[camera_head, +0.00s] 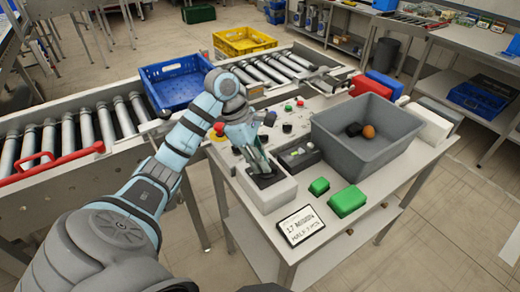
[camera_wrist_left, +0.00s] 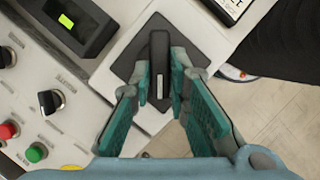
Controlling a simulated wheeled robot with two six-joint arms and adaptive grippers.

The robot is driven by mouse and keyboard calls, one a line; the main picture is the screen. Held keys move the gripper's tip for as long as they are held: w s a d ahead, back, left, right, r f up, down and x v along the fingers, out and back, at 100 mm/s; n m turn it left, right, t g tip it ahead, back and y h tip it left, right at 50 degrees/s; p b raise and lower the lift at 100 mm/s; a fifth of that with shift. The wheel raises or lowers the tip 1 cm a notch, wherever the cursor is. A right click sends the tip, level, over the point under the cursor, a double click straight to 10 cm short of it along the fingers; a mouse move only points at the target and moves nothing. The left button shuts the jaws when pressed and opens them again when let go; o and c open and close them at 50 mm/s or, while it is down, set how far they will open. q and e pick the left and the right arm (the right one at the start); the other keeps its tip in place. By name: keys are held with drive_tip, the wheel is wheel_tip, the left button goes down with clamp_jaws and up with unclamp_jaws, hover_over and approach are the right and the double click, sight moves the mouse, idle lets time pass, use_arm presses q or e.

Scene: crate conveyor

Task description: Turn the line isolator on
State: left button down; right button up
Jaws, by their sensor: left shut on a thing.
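The line isolator is a black rotary handle (camera_wrist_left: 160,62) on a dark square plate (camera_wrist_left: 128,66), set on a pale box (camera_head: 268,195) at the near left of the table. In the left wrist view the handle runs up and down the picture, diagonal to the plate's edges. My left gripper (camera_wrist_left: 168,85) has its teal fingers on both sides of the handle and is shut on it. In the head view my left gripper (camera_head: 264,170) reaches down onto the box and hides most of the handle. My right gripper is not in view.
Beside the box are a small display unit (camera_head: 298,157), two green blocks (camera_head: 347,201), a sign card (camera_head: 300,225) and a grey bin (camera_head: 365,155). Knobs and buttons (camera_wrist_left: 36,152) sit close by. A roller conveyor (camera_head: 105,125) with a blue crate (camera_head: 176,84) runs behind.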

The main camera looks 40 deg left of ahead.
use_arm(q)
drive_tip(key=m+g+p, duration=0.1)
drive_tip(key=m+p, duration=0.1)
drive_tip(key=p, duration=0.1)
drive_tip(key=m+g+p, duration=0.1)
drive_tip(key=m+p, duration=0.2)
drive_tip(key=p, duration=0.1)
drive_tip(key=shift+w+d+r, duration=0.1)
drive_tip(key=shift+w+r, duration=0.05)
drive_tip(key=shift+w, duration=0.05)
drive_tip(key=shift+w+f+m+g+p, duration=0.15)
drive_tip(key=shift+m+g+p, duration=0.2)
drive_tip(key=shift+m+p, duration=0.45)
drive_tip(key=shift+f+m+g+p, duration=0.15)
drive_tip(key=shift+m+g+p, duration=0.2)
drive_tip(key=shift+m+p, duration=0.4)
drive_tip(key=shift+f, duration=0.1)
drive_tip(key=c, duration=1.5)
unclamp_jaws()
drive_tip(key=shift+c, duration=0.2)
drive_tip(key=shift+w, duration=0.1)
